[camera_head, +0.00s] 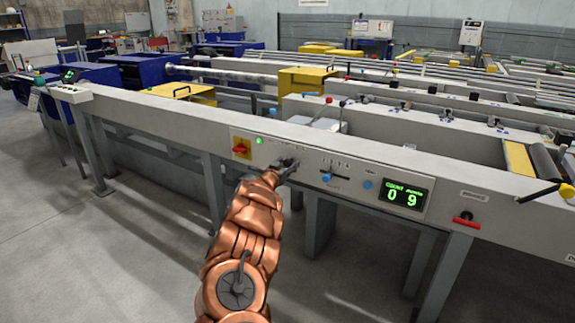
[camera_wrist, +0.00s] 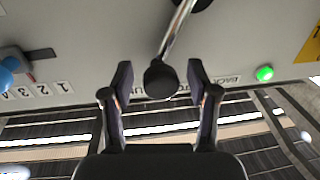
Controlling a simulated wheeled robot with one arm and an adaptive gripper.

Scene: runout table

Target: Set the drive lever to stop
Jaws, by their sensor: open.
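The drive lever (camera_wrist: 176,38) shows in the wrist view as a metal rod with a black ball knob (camera_wrist: 160,80). It slants from a dark pivot at the top to the knob. My gripper (camera_wrist: 161,82) is open, one finger on each side of the knob, with a gap on both sides. A label reading BACK is partly visible right of the knob; other lettering behind the knob and fingers is hidden. In the head view my gripper (camera_head: 283,165) is at the control panel (camera_head: 310,178) and mostly hides the lever.
A green lamp (camera_head: 259,141) and a red-yellow switch (camera_head: 241,148) are left of my gripper. A blue-knobbed slider (camera_head: 327,177), a blue button (camera_head: 367,184) and a display (camera_head: 406,194) reading 09 are right. A red handle (camera_head: 466,220) is farther right.

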